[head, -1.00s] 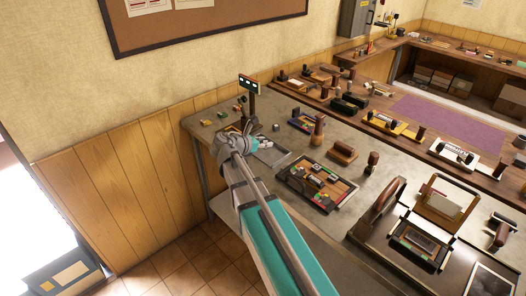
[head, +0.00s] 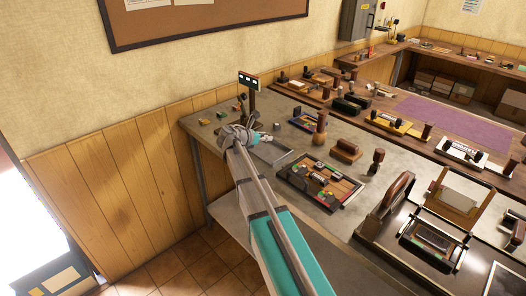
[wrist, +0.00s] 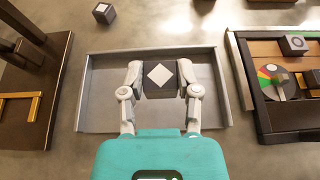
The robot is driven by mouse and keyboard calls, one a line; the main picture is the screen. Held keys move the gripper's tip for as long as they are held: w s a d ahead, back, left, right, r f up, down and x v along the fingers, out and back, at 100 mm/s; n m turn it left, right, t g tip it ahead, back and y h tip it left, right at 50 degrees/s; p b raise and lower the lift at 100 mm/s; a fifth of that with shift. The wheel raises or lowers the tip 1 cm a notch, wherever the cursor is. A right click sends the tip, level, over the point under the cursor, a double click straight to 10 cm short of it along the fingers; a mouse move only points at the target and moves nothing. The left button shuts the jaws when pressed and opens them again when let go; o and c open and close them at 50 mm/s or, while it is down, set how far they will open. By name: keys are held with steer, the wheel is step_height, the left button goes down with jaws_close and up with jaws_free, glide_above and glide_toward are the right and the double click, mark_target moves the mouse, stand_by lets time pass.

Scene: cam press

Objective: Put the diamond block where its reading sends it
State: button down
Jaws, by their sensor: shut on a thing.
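The diamond block is a dark block with a white diamond on its top face (wrist: 160,75). In the wrist view my gripper (wrist: 161,82) is shut on it, one finger at each side. The block shows over the shallow grey metal tray (wrist: 100,92); whether it touches the tray floor I cannot tell. In the head view my gripper (head: 250,137) is at the far left end of the bench, by the grey tray (head: 279,155), and the block is not clear. A small display on a post (head: 249,81) stands behind my gripper; its reading is too small to make out.
Right of the grey tray is a dark-framed tray (wrist: 268,124) with a coloured dial (wrist: 276,84) and a marked block (wrist: 294,44). A dark wooden fixture (wrist: 47,110) is at left. Another small marked block (wrist: 104,13) lies beyond the tray. Stamps and presses crowd the bench's right.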

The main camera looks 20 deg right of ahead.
mark_target(265, 150)
steer(key=shift+w+d+f+b, duration=0.3)
steer(key=shift+w+f, duration=0.2)
steer(key=shift+f, duration=0.2)
steer(key=shift+w+f+b, duration=0.35)
steer(key=shift+f+b, duration=0.15)
steer(key=shift+b, duration=0.1)
steer(key=shift+d+f+b, duration=0.1)
steer(key=shift+f+b, duration=1.35)
steer(key=shift+f, duration=0.15)
steer(key=shift+c, duration=1.7)
jaws_free()
